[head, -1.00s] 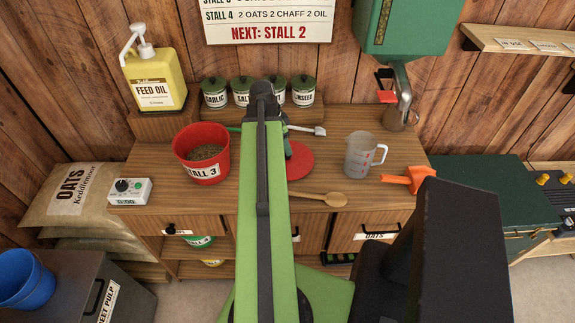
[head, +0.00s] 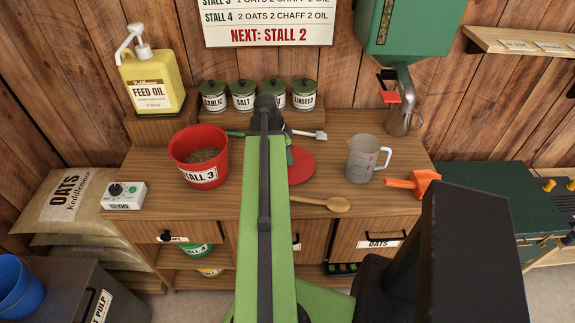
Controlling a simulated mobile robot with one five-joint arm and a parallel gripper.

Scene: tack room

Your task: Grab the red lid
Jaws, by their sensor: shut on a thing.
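The red lid (head: 301,164) is a flat round disc on the wooden worktop, seen just right of my arm, which hides its left part. My gripper (head: 289,158) points down at the lid's left side, and only a small part of it shows beside the arm. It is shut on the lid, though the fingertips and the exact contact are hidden. The lid appears to be at worktop level.
A red Stall 3 bucket (head: 200,157) stands left of the arm. A wooden spoon (head: 325,204), a clear measuring jug (head: 364,160) and an orange scoop (head: 414,184) are to the right. Several green-lidded canisters (head: 243,97) and a yellow feed oil bottle (head: 152,82) stand behind.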

